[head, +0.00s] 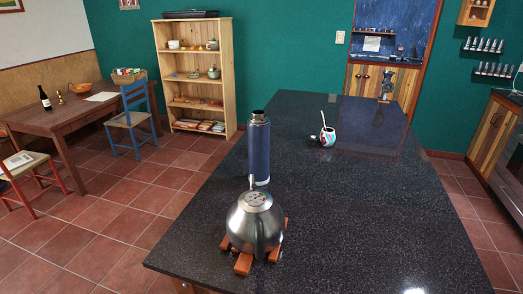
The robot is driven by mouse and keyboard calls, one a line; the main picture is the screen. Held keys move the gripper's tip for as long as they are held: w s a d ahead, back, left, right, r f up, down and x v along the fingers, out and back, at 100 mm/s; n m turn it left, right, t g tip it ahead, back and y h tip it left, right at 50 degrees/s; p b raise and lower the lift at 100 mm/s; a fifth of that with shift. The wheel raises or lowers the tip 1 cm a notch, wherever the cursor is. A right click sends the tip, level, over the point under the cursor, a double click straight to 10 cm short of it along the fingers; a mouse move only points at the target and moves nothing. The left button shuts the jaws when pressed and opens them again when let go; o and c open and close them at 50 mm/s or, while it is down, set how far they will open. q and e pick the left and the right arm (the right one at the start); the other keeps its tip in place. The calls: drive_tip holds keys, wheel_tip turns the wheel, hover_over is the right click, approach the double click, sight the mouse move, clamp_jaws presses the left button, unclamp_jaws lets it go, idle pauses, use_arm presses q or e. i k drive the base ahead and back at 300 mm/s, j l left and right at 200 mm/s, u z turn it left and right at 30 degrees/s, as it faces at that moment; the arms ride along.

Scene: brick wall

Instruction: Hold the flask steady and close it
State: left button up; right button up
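A tall dark blue flask (259,152) stands upright on the black speckled counter (350,215). Its top end is dark, with a grey band just below; at this size I cannot tell whether it is open or closed. Its lower front is partly hidden by the spout of a metal kettle (255,222). Neither of my grippers shows in the head view, and nothing is touching the flask.
The kettle sits on a wooden trivet (243,264) in front of the flask. A patterned mate cup (328,137) with a straw stands behind, to the right.

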sight(259, 125)
drive_tip(key=u, duration=0.45)
drive_tip(key=i+j+u, duration=0.35)
drive_tip(key=j, duration=0.4)
drive_tip(key=i+j+u, duration=0.35)
drive_tip(key=j, duration=0.35)
drive_tip(key=i+j+u, duration=0.35)
drive_tip(key=i+j, duration=0.2)
drive_tip(key=i+j+z, duration=0.1)
drive_tip(key=i+z, duration=0.2)
drive_tip(key=i, duration=0.2)
drive_tip(key=i+j+z, duration=0.3)
drive_tip(key=i, duration=0.15)
drive_tip(key=i+l+z, duration=0.2)
drive_tip(key=i+z, duration=1.3)
drive_tip(key=i, duration=0.6)
drive_tip(key=i+j+z, duration=0.2)
drive_tip(key=i, duration=0.55)
drive_tip(key=i+z, duration=0.4)
drive_tip(key=i+j+z, duration=0.15)
drive_tip(key=z, duration=0.3)
drive_tip(key=i+j+z, duration=0.6)
drive_tip(key=z, duration=0.25)
drive_tip(key=i+j+z, duration=0.25)
drive_tip(key=z, duration=0.25)
drive_tip(key=i+j+z, duration=0.15)
drive_tip(key=j+z, duration=0.35)
